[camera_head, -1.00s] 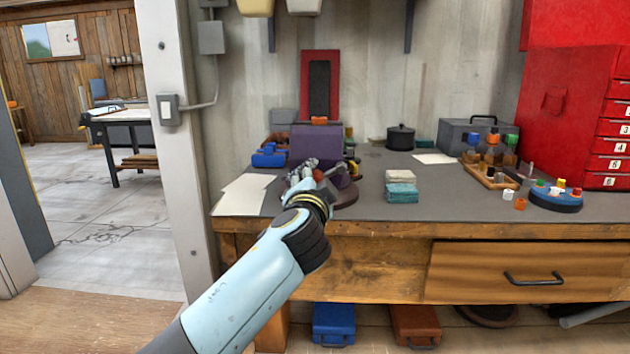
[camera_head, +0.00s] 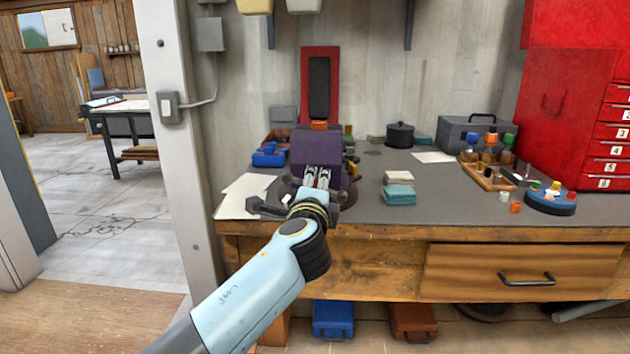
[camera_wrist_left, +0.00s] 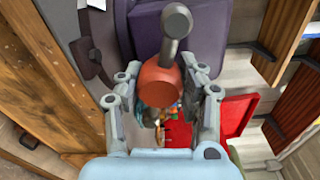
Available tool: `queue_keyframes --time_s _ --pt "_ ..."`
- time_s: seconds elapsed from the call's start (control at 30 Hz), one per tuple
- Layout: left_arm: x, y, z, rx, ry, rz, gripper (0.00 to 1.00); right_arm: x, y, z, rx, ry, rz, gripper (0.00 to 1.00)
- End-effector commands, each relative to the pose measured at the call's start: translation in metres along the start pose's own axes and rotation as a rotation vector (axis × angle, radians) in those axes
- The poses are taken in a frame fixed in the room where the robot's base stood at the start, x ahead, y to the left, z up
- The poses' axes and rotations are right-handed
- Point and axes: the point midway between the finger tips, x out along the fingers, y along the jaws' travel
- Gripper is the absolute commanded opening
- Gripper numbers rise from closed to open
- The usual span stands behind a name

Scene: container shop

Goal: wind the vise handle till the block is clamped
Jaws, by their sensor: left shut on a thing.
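The purple vise (camera_head: 314,146) stands on the bench near its front left. Its purple body also shows at the top of the left wrist view (camera_wrist_left: 210,25). My left gripper (camera_head: 317,178) is in front of the vise, its fingers pointing up at it. In the left wrist view, my left gripper (camera_wrist_left: 162,88) is shut on the orange-brown knob (camera_wrist_left: 158,82) of the vise handle. The grey handle arm (camera_wrist_left: 177,45) runs up from the knob. A small orange piece (camera_head: 319,125) shows at the vise's top; I cannot tell whether it is the block. My right gripper is not in view.
White papers (camera_head: 244,196) lie left of the vise and a blue box (camera_head: 269,156) behind them. Stacked cloths (camera_head: 398,188) lie to the right, with clear bench between. Bottles in a tray (camera_head: 487,165) and a red cabinet (camera_head: 570,105) stand further right.

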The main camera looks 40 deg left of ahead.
Motion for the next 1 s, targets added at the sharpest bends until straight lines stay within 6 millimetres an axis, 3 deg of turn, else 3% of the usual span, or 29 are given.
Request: queue_keyframes --time_s 0.6,1.0 --pt "-0.002 0.005 -0.001 0.567 -0.009 0.028 0.06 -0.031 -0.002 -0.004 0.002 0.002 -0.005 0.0" --pt "-0.003 0.007 -0.001 0.797 -0.013 0.035 0.06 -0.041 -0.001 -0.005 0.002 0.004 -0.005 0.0"
